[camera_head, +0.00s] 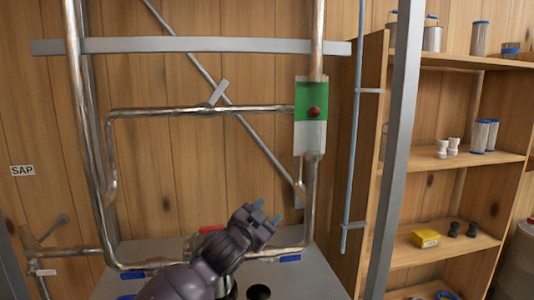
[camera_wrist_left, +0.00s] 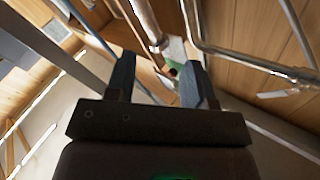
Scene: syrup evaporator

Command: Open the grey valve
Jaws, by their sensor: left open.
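A grey lever handle (camera_head: 218,92) sits slanted on the upper horizontal metal pipe, left of the green-and-white panel. Another grey handle (camera_head: 62,219) stands on the pipe at the lower left. I cannot tell which of these is the grey valve. My left gripper (camera_head: 267,212) is open and empty, in front of the lower pipes and well below the upper grey lever. The left wrist view shows its two blue-grey fingers (camera_wrist_left: 158,75) apart, with pipes beyond them. A small pale handle (camera_wrist_left: 278,94) also shows there at the right. My right gripper is not in view.
The green-and-white panel (camera_head: 310,105) hangs on the right vertical pipe. A red handle (camera_head: 212,229) and blue handles (camera_head: 290,258) lie low, close to my left arm. A metal post (camera_head: 398,130) stands before the wooden shelf (camera_head: 470,158) at right.

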